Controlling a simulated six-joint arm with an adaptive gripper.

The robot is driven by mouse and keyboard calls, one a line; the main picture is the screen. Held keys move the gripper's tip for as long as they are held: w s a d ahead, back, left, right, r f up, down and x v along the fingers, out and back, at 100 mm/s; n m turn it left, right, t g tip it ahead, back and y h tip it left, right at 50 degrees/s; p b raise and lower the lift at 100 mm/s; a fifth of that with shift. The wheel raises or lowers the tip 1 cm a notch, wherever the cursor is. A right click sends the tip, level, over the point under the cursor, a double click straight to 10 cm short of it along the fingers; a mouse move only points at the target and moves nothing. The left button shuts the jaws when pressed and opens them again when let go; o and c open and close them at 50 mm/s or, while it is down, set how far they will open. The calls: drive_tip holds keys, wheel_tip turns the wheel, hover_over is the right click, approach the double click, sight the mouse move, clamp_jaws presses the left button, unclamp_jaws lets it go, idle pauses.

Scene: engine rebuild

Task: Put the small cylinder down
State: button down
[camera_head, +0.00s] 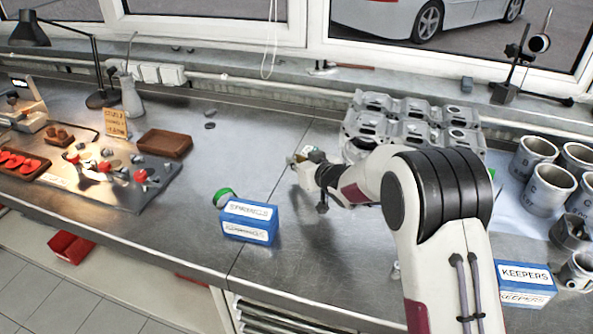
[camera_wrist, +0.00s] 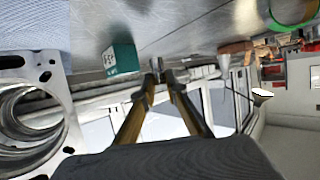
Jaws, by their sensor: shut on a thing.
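My gripper (camera_head: 303,167) is over the middle of the metal bench, just left of the engine block (camera_head: 385,112). In the wrist view my gripper (camera_wrist: 159,82) is shut on a small grey cylinder (camera_wrist: 156,64), which sits between the fingertips. In the head view the cylinder cannot be made out clearly. I cannot tell whether it touches the bench top.
A teal box (camera_wrist: 120,59) stands close to the fingertips in the wrist view. A blue springs box (camera_head: 249,221) and a blue keepers box (camera_head: 525,285) stand near the front. A brown tray (camera_head: 164,143) lies at left; several metal cylinders (camera_head: 547,188) stand at right.

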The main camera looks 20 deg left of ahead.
drive_tip(key=shift+f, duration=1.75)
drive_tip(key=shift+f, duration=0.15)
drive_tip(key=c, duration=2)
unclamp_jaws()
drive_tip(key=shift+s+d+r, duration=0.35)
drive_tip(key=shift+d+r, duration=0.05)
drive_tip(key=shift+v, duration=5.45)
drive_tip(key=shift+f, duration=0.2)
